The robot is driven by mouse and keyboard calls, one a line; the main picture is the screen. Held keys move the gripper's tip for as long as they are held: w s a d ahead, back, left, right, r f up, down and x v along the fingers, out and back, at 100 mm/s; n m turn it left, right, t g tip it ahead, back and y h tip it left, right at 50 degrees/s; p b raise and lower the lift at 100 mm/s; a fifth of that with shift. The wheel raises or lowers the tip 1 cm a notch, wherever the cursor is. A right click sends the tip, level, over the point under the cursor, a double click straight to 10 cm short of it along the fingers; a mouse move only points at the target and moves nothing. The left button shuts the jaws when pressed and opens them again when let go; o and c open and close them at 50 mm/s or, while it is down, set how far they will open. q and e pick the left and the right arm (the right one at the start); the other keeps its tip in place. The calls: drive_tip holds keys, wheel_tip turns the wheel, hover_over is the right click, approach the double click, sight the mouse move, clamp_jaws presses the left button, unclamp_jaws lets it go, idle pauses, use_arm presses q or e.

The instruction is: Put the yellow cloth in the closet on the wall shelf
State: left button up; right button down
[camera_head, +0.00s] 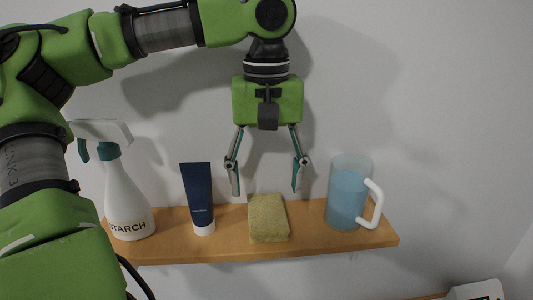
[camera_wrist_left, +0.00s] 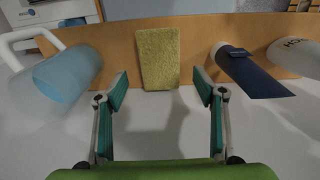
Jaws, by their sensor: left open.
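A yellow cloth (camera_head: 267,218), a textured rectangular block, lies on the wooden wall shelf (camera_head: 290,249) between a blue tube and a blue jug. It also shows in the left wrist view (camera_wrist_left: 158,58), lying on the shelf (camera_wrist_left: 120,55) just beyond the fingertips. My left gripper (camera_head: 266,190) is open and empty, pointing down above and behind the cloth in the head view. In the left wrist view its fingertips (camera_wrist_left: 161,90) are spread to either side of the cloth's near end, with no contact visible. My right gripper is in neither view.
A white starch spray bottle (camera_head: 128,205) and a dark blue tube (camera_head: 198,198) stand left of the cloth. A translucent blue jug (camera_head: 347,195) with a white handle stands right. The white wall is close behind the shelf. Bare shelf shows between the objects.

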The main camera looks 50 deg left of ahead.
sight(267, 211)
use_arm(q)
wheel_tip(267, 211, up, 7)
idle(0.3)
drive_tip(key=shift+d+f, duration=0.1)
drive_tip(key=shift+f, duration=0.05)
idle(0.4)
